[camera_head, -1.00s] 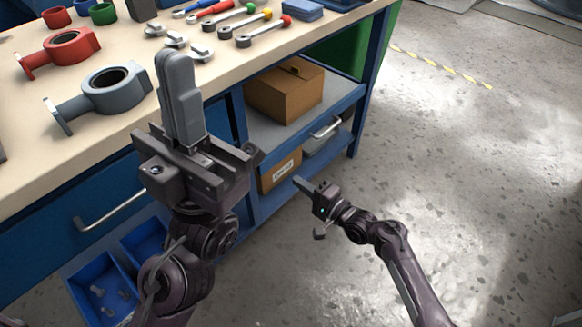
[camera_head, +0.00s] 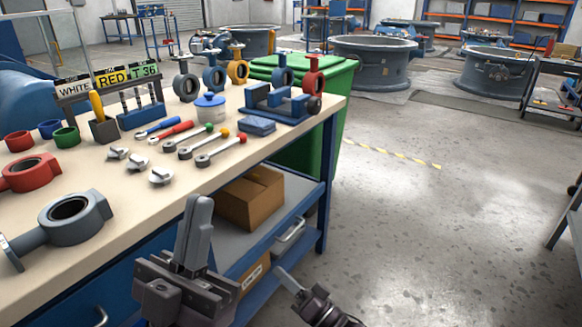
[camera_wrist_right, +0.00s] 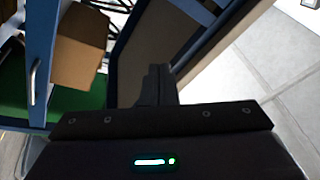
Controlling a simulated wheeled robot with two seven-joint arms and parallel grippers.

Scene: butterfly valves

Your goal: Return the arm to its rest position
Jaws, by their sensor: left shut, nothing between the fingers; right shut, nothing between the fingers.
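My left gripper (camera_head: 196,232) is in the lower middle of the head view, in front of the workbench's front edge. Its fingers are shut together, pointing up, with nothing between them. My right gripper (camera_head: 287,281) is lower and to the right, beside the bench's lower shelf and above the floor. It is shut and empty. Its dark fingers (camera_wrist_right: 158,85) also show closed in the right wrist view. Most of both arms is cut off by the bottom edge of the head view.
The workbench (camera_head: 150,200) holds a grey valve body (camera_head: 75,217), a red one (camera_head: 30,173), levers and upright valves. A cardboard box (camera_head: 250,198) sits on its shelf. A green bin (camera_head: 335,125) stands behind. The floor (camera_head: 420,230) to the right is clear nearby.

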